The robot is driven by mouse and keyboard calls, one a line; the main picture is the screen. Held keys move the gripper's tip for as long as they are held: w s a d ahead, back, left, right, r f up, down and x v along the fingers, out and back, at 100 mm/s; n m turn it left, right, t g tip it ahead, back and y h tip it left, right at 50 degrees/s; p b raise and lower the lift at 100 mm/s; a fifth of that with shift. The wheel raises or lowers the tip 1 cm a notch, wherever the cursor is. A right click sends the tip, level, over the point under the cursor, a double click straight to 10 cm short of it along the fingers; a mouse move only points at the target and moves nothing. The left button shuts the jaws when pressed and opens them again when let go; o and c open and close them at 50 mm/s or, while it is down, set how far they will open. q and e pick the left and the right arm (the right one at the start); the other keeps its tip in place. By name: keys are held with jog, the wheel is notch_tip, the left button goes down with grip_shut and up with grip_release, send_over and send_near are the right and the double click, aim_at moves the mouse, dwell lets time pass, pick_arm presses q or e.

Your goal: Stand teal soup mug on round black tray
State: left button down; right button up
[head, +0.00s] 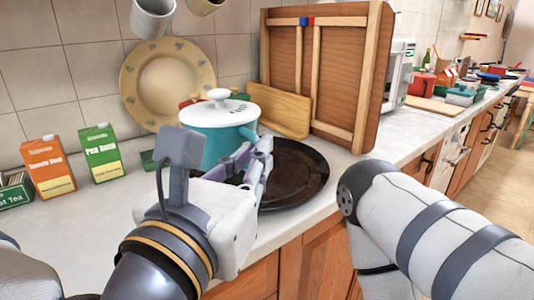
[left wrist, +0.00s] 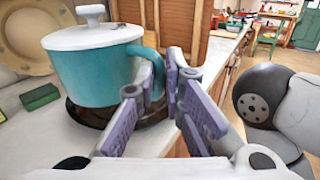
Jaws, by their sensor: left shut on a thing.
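The teal soup mug (head: 207,147) has a white lid with a round knob and looks upright. It also shows in the left wrist view (left wrist: 95,75), with its handle (left wrist: 150,62) towards my gripper. My left gripper (head: 258,152) is shut on the handle; its purple-padded fingers also show in the left wrist view (left wrist: 160,85). The round black tray (head: 300,178) lies on the counter, behind and right of the gripper. The mug is over its left part; the gripper hides the mug's base in the head view, and I cannot tell whether it touches the tray. My right gripper is out of view.
An orange soup box (head: 48,168) and a green box (head: 101,153) stand at the left. A cream plate (head: 168,82) and a wooden board (head: 280,110) lean at the back. A large wooden frame (head: 325,75) stands behind the tray. A small green block (left wrist: 40,97) lies left of the mug.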

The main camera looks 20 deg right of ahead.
pick_arm(q)
jog(key=w+d+f, duration=0.2)
jog(key=w+f, duration=0.1)
jog(key=w, duration=0.1)
jog(key=w+d+f+b, duration=0.1)
jog(key=w+d+f, duration=0.1)
jog(key=w, duration=0.2)
jog(key=w+d+f+b, duration=0.1)
jog(key=w+f, duration=0.2)
jog(key=shift+w+d+f, duration=0.35)
jog(key=shift+w+d, duration=0.05)
jog(key=shift+w+d+f, duration=0.1)
jog(key=shift+w+f, duration=0.1)
jog(key=f, duration=0.3)
jog(key=shift+w+d+f+b, duration=0.1)
jog(key=shift+w+f+b, duration=0.1)
jog(key=shift+f+b, duration=0.15)
jog(key=shift+r, duration=0.1)
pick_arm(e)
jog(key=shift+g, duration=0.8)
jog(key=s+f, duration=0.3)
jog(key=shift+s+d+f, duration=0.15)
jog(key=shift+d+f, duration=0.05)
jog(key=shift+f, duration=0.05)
